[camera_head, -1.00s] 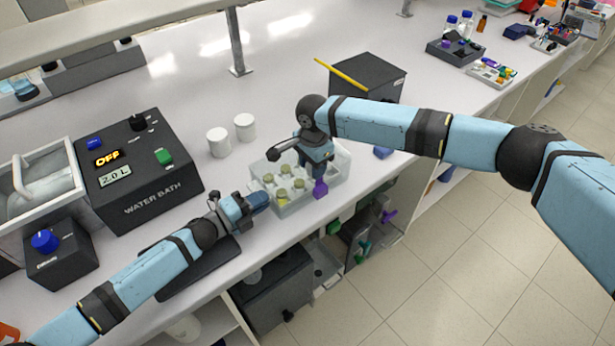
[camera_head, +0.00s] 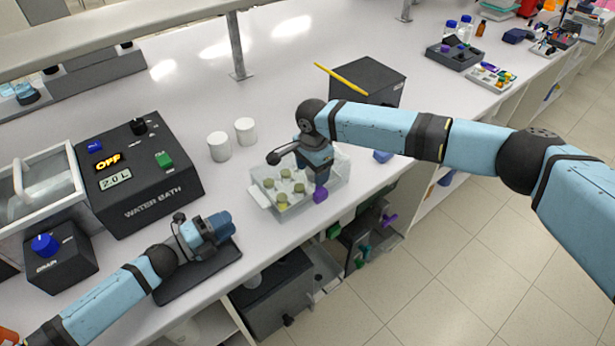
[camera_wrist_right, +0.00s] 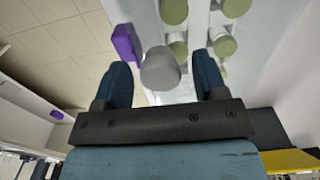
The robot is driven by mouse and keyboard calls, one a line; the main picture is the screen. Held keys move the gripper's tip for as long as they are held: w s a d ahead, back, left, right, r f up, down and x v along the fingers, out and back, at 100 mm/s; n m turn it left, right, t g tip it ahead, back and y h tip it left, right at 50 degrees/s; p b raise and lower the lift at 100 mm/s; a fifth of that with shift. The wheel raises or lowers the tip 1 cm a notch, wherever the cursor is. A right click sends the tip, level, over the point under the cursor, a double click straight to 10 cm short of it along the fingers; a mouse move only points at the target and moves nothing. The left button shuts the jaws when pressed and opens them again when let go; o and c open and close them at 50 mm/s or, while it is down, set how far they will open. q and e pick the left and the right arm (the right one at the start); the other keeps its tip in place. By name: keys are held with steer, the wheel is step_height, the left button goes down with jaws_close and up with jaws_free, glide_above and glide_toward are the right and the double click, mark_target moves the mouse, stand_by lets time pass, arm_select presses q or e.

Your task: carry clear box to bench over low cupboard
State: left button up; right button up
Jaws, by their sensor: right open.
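The clear box (camera_head: 263,194) stands on the white bench (camera_head: 300,238) near its front edge. Several vials with olive-green caps stand in it. My right gripper (camera_head: 318,182) points down at the box's right side; the arm hides part of the box. In the right wrist view this gripper (camera_wrist_right: 163,82) is open, with a grey round top (camera_wrist_right: 160,68) in line between its fingers; I cannot tell whether they touch it. My left gripper (camera_head: 222,227) is left of the box, apart from it, over a dark pad; its jaw opening does not show clearly.
A purple piece (camera_head: 320,195) is at the box's front right. Two white jars (camera_head: 219,146) stand behind the box. The water bath (camera_head: 140,175) is left, a dark block (camera_head: 375,80) with a yellow stick behind. Open cupboards (camera_head: 270,290) lie below the front edge.

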arm_select(q)
steer(key=shift+v, duration=0.9)
steer(key=shift+s, duration=0.1)
arm_select(e)
steer(key=shift+r, duration=0.2)
step_height(320, 180, up, 12)
steer(key=shift+f, duration=0.2)
